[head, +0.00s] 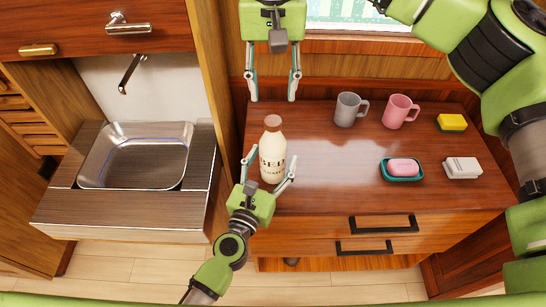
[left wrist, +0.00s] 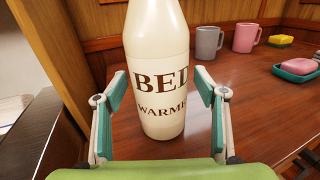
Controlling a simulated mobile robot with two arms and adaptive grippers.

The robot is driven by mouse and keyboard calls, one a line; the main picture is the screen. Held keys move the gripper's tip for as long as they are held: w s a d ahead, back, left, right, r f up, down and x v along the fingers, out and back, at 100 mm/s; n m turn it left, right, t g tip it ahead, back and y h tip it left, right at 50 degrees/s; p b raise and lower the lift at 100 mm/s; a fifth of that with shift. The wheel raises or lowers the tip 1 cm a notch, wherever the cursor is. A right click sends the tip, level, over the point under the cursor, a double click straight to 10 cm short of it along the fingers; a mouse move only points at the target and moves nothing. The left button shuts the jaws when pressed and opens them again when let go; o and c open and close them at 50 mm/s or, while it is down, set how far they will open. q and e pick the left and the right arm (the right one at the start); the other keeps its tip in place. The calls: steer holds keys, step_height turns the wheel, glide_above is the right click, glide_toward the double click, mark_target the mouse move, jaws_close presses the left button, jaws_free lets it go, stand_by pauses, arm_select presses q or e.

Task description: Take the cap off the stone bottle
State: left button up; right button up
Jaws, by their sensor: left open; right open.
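The stone bottle (head: 272,150) is cream with brown lettering and stands upright at the left end of the wooden counter. Its brown cap (head: 272,122) is on its top. My left gripper (head: 269,160) is open, its fingers on either side of the lower bottle with gaps. In the left wrist view the bottle (left wrist: 160,60) rises between the open fingers, and its cap is out of the picture. My right gripper (head: 273,98) is open and empty, pointing down above and behind the cap, apart from it.
A grey mug (head: 347,110) and a pink mug (head: 398,112) stand at the back of the counter (head: 325,185). A yellow sponge (head: 451,122), pink soap (head: 403,167) in a teal dish and a white item (head: 463,168) lie right. A metal sink (head: 135,155) is left.

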mark_target(273, 121)
arm_select(q)
jaws_close()
arm_select(e)
steer(key=m, duration=1.5)
steer(key=shift+m, duration=0.4)
steer(key=m, duration=1)
steer(key=shift+m, duration=0.4)
steer(key=m, duration=0.3)
steer(key=shift+m, duration=0.3)
steer(key=m, duration=0.3)
steer(key=shift+m, duration=0.3)
steer(key=m, duration=1)
steer(key=shift+m, duration=0.4)
steer(key=shift+f, duration=4)
